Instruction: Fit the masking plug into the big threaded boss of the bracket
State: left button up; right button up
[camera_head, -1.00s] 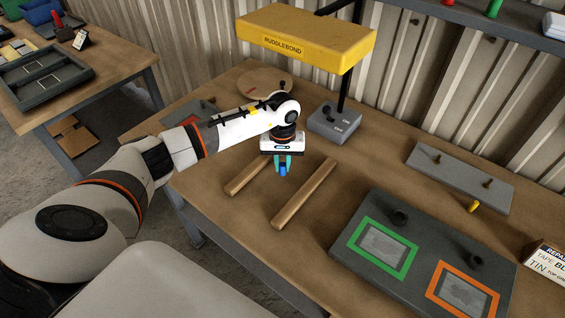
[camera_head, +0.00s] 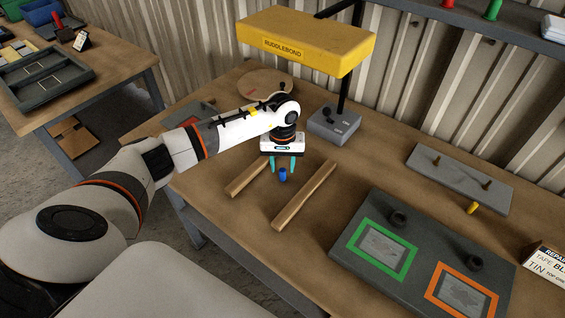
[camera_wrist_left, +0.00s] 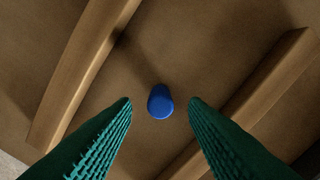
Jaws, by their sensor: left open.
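A small blue plug (camera_head: 283,174) stands on the wooden bench between two wooden strips. In the left wrist view the blue plug (camera_wrist_left: 160,101) shows between and beyond my fingertips, touching neither. My left gripper (camera_head: 283,166) is open, pointing down around and just above the blue plug. A yellow plug (camera_head: 473,208) lies near the front edge of a grey plate (camera_head: 452,172) with two brownish pegs. A dark panel (camera_head: 345,262) bears two black round bosses, one (camera_head: 398,217) behind a green frame and one (camera_head: 474,262) behind an orange frame. I cannot tell which piece is the bracket.
Wooden strips (camera_head: 305,195) and (camera_head: 247,178) flank the blue plug closely. A yellow lamp (camera_head: 305,38) on a grey base (camera_head: 333,125) stands behind my left gripper. A white box (camera_head: 545,262) is at the right edge. Bench between strips and panel is clear.

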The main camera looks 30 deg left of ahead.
aim_at(281, 171)
pick_arm(q)
jog(key=shift+r+b, duration=0.8)
jog(key=shift+r, duration=0.15)
jog(key=shift+o, duration=0.6)
notch_tip(281, 171, up, 5)
jog(key=shift+r+b, duration=0.1)
jog(key=shift+b, duration=0.6)
jog(key=shift+r, duration=0.1)
jog(key=shift+n+b, duration=0.5)
jog(key=shift+b, duration=0.1)
jog(key=shift+s+f+n+b, duration=0.2)
jog(key=shift+f+n+b, duration=0.45)
jog(key=shift+n, duration=0.25)
jog(key=shift+s+f+n, duration=0.1)
jog(key=shift+f+n, duration=0.2)
jog(key=shift+f+p, duration=0.3)
jog(key=f+p, duration=0.1)
jog(key=f, duration=0.3)
jog(key=f+p, duration=0.1)
jog(key=f, duration=0.1)
jog(key=shift+w+f+p, duration=0.1)
jog(key=shift+w+p, duration=0.2)
jog(key=shift+w, duration=0.05)
jog(key=shift+f, duration=0.25)
grip_shut()
